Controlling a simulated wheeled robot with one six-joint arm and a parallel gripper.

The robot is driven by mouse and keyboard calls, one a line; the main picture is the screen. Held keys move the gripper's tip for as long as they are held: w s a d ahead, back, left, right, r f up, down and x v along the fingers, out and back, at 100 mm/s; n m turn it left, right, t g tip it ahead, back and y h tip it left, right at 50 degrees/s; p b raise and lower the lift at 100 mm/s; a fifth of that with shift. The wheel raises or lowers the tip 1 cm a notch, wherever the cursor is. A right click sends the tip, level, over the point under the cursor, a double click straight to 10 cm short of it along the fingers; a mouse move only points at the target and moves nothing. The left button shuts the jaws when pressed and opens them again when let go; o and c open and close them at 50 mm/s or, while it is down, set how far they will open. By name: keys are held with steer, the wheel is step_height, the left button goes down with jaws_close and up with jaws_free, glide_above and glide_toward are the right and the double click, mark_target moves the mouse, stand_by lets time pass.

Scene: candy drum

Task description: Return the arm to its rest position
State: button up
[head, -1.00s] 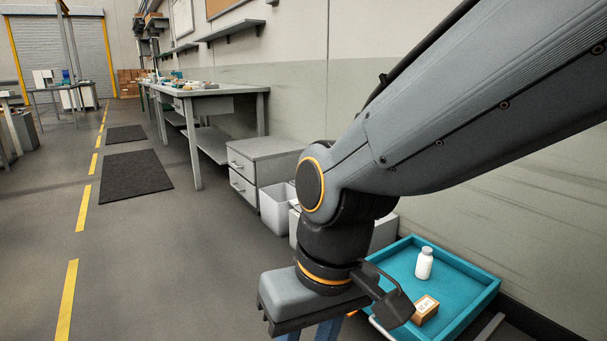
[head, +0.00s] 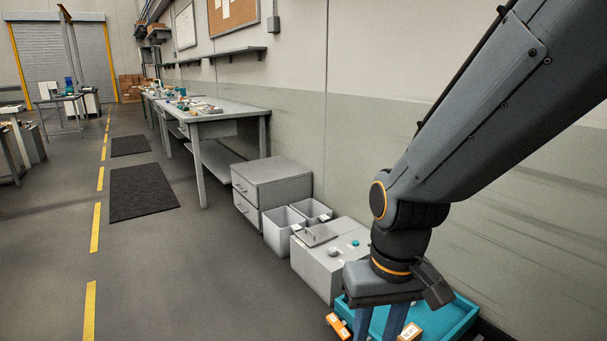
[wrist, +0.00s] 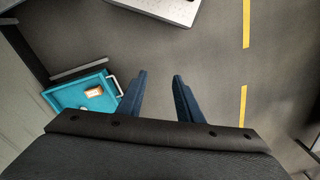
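My gripper (head: 379,325) hangs at the lower right of the head view, pointing down, in front of the teal tray (head: 458,322). In the wrist view my gripper's two blue fingers (wrist: 160,76) stand apart with only grey floor between them, so it is open and empty. The tray (wrist: 60,98) lies to the left of the fingers in the wrist view. A small orange-brown box with a white label (head: 410,331) sits in the tray; it also shows in the wrist view (wrist: 94,91). My arm slopes down from the upper right.
A grey machine with a teal button (head: 325,262), two open bins (head: 284,232) and a drawer cabinet (head: 271,183) stand along the wall. An orange item (head: 338,326) is beside the tray. A workbench (head: 230,115) stands behind.

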steer(key=s+d+r+m+p, duration=0.1)
steer(key=s+d+r+p, duration=0.1)
steer(key=d+r+p, duration=0.5)
steer(key=r+p, duration=0.2)
steer(key=p, duration=0.1)
steer(key=shift+d+m+h+p, duration=0.3)
steer(key=shift+d+m+p, duration=0.05)
steer(key=shift+m, duration=0.05)
